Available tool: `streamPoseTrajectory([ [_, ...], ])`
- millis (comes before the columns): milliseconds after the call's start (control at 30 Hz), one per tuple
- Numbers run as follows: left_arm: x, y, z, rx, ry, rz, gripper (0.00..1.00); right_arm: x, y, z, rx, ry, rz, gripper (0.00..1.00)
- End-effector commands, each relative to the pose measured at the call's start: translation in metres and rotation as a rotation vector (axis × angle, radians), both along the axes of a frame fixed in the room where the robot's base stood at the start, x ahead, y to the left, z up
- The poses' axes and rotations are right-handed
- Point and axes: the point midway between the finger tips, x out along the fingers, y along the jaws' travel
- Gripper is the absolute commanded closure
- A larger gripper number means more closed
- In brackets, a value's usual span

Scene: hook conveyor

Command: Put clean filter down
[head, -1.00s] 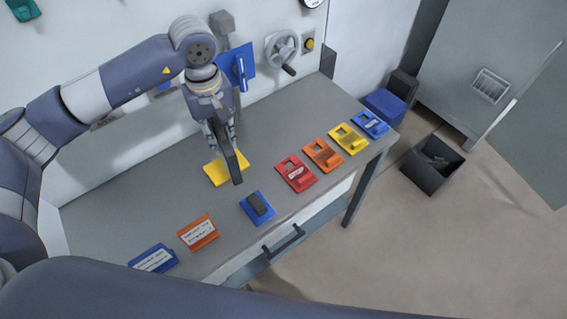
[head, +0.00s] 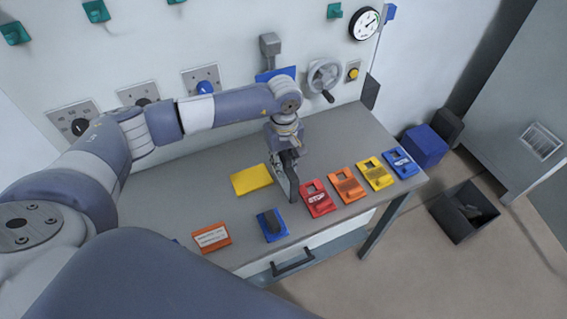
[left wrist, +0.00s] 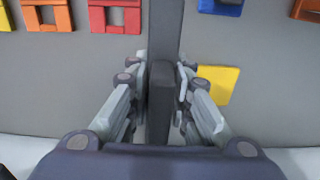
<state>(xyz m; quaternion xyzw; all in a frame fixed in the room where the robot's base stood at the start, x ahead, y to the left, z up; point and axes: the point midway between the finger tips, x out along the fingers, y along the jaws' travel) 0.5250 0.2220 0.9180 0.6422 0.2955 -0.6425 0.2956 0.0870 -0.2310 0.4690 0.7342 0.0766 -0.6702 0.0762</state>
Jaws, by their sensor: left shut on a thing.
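My left gripper (head: 284,158) is shut on a dark grey, slab-like filter (head: 290,183), which hangs down over the grey workbench (head: 160,207), between a flat yellow plate and a red slotted block. In the left wrist view the filter (left wrist: 162,100) stands on edge between the two fingers (left wrist: 162,75). Whether its lower end touches the bench cannot be told. The yellow plate (head: 251,179) lies to its left; in the wrist view it shows at right (left wrist: 219,84). A blue holder with a dark block on it (head: 272,224) sits nearer the front edge. My right gripper is not in view.
The red block (head: 318,200), an orange block (head: 346,186), a yellow block (head: 375,174) and a blue block (head: 400,162) line the bench to the right. A labelled orange plate (head: 211,236) lies front left. A dark open bin (head: 464,212) stands on the floor.

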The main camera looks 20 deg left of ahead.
Motion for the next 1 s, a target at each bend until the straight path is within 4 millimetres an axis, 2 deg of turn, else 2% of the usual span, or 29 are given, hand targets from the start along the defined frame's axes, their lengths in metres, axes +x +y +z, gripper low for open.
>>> streamPoseTrajectory([
  [100,0.0,0.001,-0.012,0.001,0.001,0.002,1.0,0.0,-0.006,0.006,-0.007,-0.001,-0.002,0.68],
  [467,0.0,0.001,-0.018,0.0,-0.001,0.001,1.0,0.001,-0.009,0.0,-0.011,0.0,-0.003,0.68],
  [500,0.0,0.001,-0.017,0.001,-0.001,0.001,0.76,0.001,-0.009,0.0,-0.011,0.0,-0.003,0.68],
  [567,0.0,0.001,-0.017,0.001,-0.001,0.001,0.62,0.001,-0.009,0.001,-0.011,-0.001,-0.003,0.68],
  [1000,0.0,0.001,-0.011,0.001,-0.001,0.001,0.6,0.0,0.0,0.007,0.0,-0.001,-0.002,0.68],
])
